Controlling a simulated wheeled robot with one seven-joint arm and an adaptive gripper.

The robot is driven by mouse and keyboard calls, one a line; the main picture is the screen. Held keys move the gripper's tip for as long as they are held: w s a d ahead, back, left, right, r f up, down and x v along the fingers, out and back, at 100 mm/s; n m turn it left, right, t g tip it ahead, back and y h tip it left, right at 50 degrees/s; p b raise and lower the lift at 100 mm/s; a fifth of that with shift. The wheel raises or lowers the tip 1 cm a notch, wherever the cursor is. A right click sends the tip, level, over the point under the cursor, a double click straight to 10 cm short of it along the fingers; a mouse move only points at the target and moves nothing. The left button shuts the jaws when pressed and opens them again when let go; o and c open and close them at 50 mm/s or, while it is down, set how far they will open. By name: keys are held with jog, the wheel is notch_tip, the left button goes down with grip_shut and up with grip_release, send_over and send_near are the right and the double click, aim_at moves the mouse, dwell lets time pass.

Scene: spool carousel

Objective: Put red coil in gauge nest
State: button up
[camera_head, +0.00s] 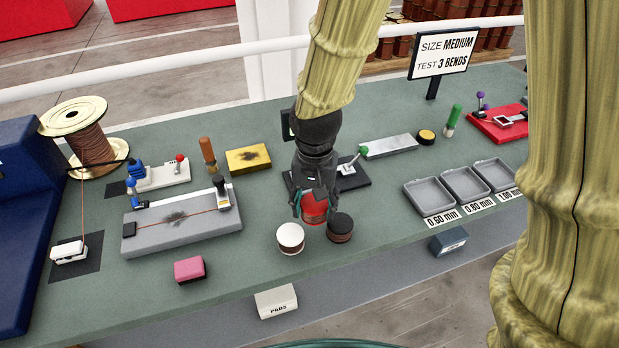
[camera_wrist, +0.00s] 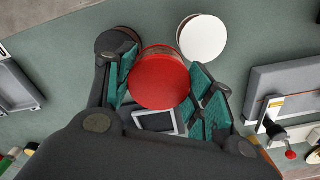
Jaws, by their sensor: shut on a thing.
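The red coil (camera_head: 314,214) has a red top and copper-coloured windings on its side. My gripper (camera_head: 312,204) is shut on it, with a finger on each side; the wrist view shows the red top (camera_wrist: 159,77) between the teal finger pads. A white-topped coil (camera_head: 291,238) stands in front to the left and a black-topped coil (camera_head: 340,227) to the right. A dark base with a green-knobbed lever (camera_head: 356,173) is partly hidden behind my gripper. In the wrist view a grey square frame (camera_wrist: 158,121) shows just past the coil. No label marks the gauge nest.
A grey block with a stretched wire (camera_head: 182,222) and a pink block (camera_head: 189,270) are on the left. Grey labelled trays (camera_head: 429,195) are on the right. A red fixture (camera_head: 500,121) is farther back. The front edge close to the coils is clear.

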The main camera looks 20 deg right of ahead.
jog(key=shift+d, duration=0.15)
jog(key=w+d+p, duration=0.1)
jog(key=w, duration=0.4)
jog(key=w+d+f+p, duration=0.1)
jog(key=w+p, duration=0.1)
jog(key=w, duration=0.3)
jog(key=w+d+p, duration=0.1)
jog(key=w, duration=0.4)
jog(key=shift+w+d+f+p, duration=0.15)
jog(key=shift+f+p, duration=0.1)
jog(key=shift+p, duration=0.15)
jog(key=shift+f+p, duration=0.8)
jog(key=shift+f, duration=1)
jog(key=shift+f, duration=0.1)
jog(key=o, duration=1.3)
jog(key=shift+o, duration=0.2)
notch_tip(320, 180, up, 12)
jog(key=b, duration=0.3)
jog(key=shift+b, duration=0.35)
